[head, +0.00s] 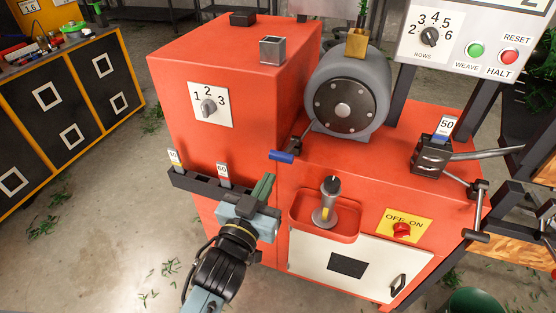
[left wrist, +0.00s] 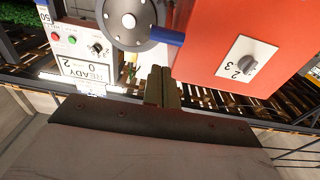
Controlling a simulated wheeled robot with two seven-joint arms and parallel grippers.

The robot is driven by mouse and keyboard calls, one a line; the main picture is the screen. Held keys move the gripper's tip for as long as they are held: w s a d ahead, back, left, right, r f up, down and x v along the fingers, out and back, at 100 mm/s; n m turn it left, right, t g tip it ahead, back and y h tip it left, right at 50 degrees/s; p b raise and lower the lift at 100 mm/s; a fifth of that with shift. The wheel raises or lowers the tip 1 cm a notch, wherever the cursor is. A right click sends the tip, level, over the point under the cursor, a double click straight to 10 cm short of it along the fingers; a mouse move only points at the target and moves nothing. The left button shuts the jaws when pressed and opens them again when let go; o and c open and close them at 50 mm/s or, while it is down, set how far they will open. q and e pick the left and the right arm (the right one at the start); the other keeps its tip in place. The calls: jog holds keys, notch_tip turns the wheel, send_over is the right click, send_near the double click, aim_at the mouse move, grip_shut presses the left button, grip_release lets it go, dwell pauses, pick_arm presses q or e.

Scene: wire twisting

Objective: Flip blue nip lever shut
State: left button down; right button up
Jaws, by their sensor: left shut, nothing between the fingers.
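The blue nip lever (head: 282,156) is a short blue handle on a dark arm, on the red machine's top edge left of the grey round drum housing (head: 345,95). Its handle points left and overhangs the front edge. In the left wrist view, the blue handle (left wrist: 168,37) shows just beyond the fingers. My left gripper (head: 266,186) is in front of the red machine, below the lever and apparently apart from it. Its fingers (left wrist: 162,84) are shut with nothing between them. My right gripper is not in view.
A dark rack (head: 196,183) with numbered tags is left of my left gripper. A red tray (head: 340,230) holding a grey-and-yellow tool is at right, beside the yellow OFF/ON switch plate (head: 405,226). A dial (head: 209,108) is on the left panel. Open floor lies at left.

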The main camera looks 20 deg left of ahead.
pick_arm(q)
jog(key=r, duration=0.3)
jog(key=shift+s+a+r+t, duration=0.1)
jog(key=shift+s+a+t, duration=0.1)
jog(key=shift+a+t, duration=0.15)
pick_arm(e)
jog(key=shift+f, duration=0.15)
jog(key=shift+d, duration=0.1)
pick_arm(q)
jog(key=r, duration=0.1)
send_over(278, 155)
jog(key=f, duration=0.1)
jog(key=s+f+b, duration=0.1)
jog(key=f, duration=0.1)
jog(key=shift+s+d+f, duration=0.15)
jog(key=shift+d+f, duration=0.05)
jog(key=shift+f, duration=0.1)
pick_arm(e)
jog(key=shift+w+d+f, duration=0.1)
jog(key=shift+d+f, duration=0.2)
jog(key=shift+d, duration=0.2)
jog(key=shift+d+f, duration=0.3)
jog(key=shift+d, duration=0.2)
pick_arm(q)
jog(key=shift+b, duration=0.3)
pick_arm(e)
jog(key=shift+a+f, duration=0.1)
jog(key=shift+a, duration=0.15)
